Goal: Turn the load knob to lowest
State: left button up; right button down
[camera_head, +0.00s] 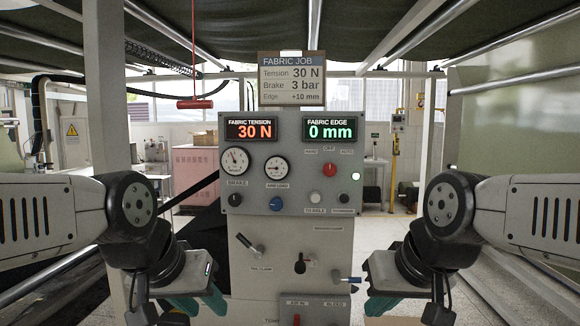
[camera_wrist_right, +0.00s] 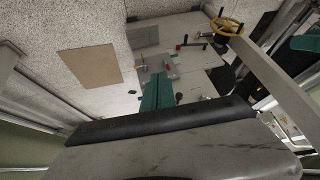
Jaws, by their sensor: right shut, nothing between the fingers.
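A grey control panel (camera_head: 329,165) stands upright in the middle of the head view. A blue knob (camera_head: 276,204) sits low on it, below a small label that appears to end in "LOAD" and a round white gauge (camera_head: 276,169). Where the knob points is too small to read. My left gripper (camera_head: 200,303), with teal fingers, is low at left, apart from the panel; its opening is unclear. My right gripper (camera_head: 381,304) is low at right, also apart from the panel. Its teal fingers (camera_wrist_right: 157,93) are together and empty in the right wrist view.
A black knob (camera_head: 235,200), a red knob (camera_head: 330,169) and more small controls share the panel. Levers (camera_head: 250,244) (camera_head: 346,278) stick out below. A red pull handle (camera_head: 195,104) hangs at upper left. Open air separates both grippers from the panel face.

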aim_at(277, 204)
jog(key=j+z, duration=0.1)
jog(key=j, duration=0.75)
jog(key=k+j+z, duration=0.1)
jog(key=j, duration=0.75)
